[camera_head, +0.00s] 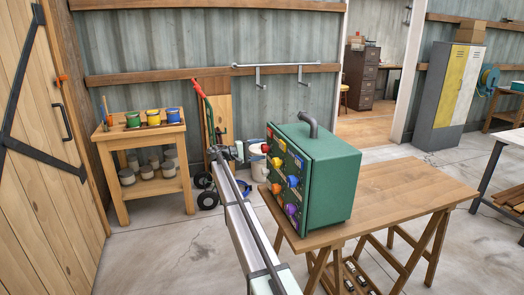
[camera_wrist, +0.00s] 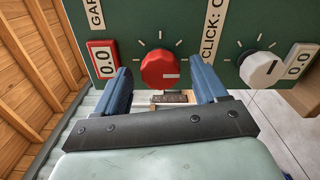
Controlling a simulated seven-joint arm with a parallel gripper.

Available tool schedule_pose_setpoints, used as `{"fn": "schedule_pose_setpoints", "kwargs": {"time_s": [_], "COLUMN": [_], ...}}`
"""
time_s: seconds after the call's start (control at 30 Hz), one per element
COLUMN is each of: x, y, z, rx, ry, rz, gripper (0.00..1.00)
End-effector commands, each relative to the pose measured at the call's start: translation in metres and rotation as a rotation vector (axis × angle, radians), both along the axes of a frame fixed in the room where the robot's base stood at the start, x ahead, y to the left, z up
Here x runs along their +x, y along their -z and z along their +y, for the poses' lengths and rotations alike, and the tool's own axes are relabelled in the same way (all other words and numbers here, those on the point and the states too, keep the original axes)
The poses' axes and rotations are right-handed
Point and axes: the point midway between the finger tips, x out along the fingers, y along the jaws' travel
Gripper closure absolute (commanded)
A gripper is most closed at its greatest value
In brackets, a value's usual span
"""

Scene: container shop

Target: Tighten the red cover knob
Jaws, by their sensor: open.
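A red knob (camera_wrist: 161,68) with a white pointer line is on a dark green panel (camera_wrist: 205,25) in the wrist view. Its pointer points right, and white tick marks ring it. My gripper (camera_wrist: 161,80) is open, with one blue finger on each side of the knob, low in the picture. I cannot tell whether the fingers reach around the knob or stop short of it. In the head view the green box (camera_head: 333,185) stands on the wooden table, and its knobbed face is turned left toward my gripper (camera_head: 240,152).
A white knob (camera_wrist: 261,68) is to the right of the red one, and a red-framed 0.0 display (camera_wrist: 103,60) is to its left. The wooden table (camera_head: 400,185) is clear right of the box. A bench (camera_head: 150,130) with paint pots stands at the left.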

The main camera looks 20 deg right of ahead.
Motion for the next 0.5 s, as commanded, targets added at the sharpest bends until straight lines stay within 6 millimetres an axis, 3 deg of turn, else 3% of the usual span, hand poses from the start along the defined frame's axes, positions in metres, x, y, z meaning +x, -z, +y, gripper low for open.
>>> {"fn": "schedule_pose_setpoints", "kwargs": {"time_s": [0.5], "x": [0.0], "y": [0.0], "z": [0.096], "rx": [0.0], "ry": [-0.001], "rz": [0.0], "gripper": [0.29]}}
